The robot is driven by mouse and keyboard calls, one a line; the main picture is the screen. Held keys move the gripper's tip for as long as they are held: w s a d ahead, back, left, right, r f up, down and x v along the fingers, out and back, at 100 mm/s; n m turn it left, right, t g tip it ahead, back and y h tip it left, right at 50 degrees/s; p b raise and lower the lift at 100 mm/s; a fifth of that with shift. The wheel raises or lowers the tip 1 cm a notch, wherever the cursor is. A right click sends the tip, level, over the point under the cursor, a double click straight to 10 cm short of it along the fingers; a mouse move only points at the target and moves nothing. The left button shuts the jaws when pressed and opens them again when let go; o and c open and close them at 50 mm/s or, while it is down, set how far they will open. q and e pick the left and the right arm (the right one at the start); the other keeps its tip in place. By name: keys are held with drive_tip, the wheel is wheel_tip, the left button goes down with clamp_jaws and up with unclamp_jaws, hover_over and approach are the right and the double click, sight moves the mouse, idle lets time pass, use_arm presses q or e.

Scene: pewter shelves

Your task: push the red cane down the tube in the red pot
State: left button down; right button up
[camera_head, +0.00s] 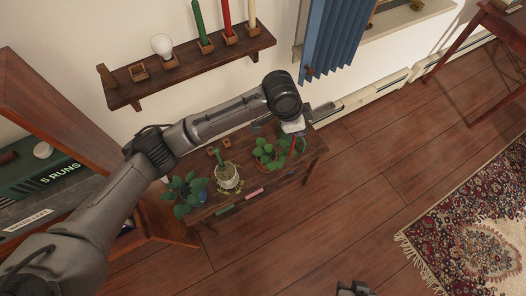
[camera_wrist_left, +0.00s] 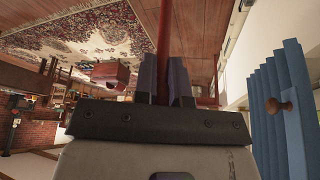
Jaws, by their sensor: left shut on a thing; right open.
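My left gripper (camera_head: 295,127) is at the end of the long grey arm, above the right end of the low wooden bench. It is shut on the red cane (camera_wrist_left: 163,35), which runs between the fingers in the left wrist view and up out of the frame. In the head view a short bit of the red cane (camera_head: 293,147) shows under the gripper, among leaves. The red pot (camera_head: 267,167) stands on the bench, mostly covered by leaves. Its tube is not clear to see. My right gripper (camera_head: 353,289) is open at the bottom edge, over the floor.
A white pot (camera_head: 228,184) and a blue pot (camera_head: 203,196) with plants stand to the left on the bench (camera_head: 262,190). A wall shelf (camera_head: 190,67) with candles and a bulb is behind. A blue curtain (camera_head: 333,40) hangs nearby.

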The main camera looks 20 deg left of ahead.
use_arm(q)
drive_tip(key=w+a+f+m+g+b, duration=0.1)
drive_tip(key=w+a+f+m, duration=0.1)
drive_tip(key=a+f, duration=0.9)
drive_tip(key=shift+w+m+b, duration=0.3)
drive_tip(key=shift+w+m, duration=0.1)
drive_tip(key=shift+w, duration=0.2)
drive_tip(key=shift+a, duration=0.1)
drive_tip(key=shift+f, duration=0.15)
drive_tip(key=c, duration=1.2)
unclamp_jaws()
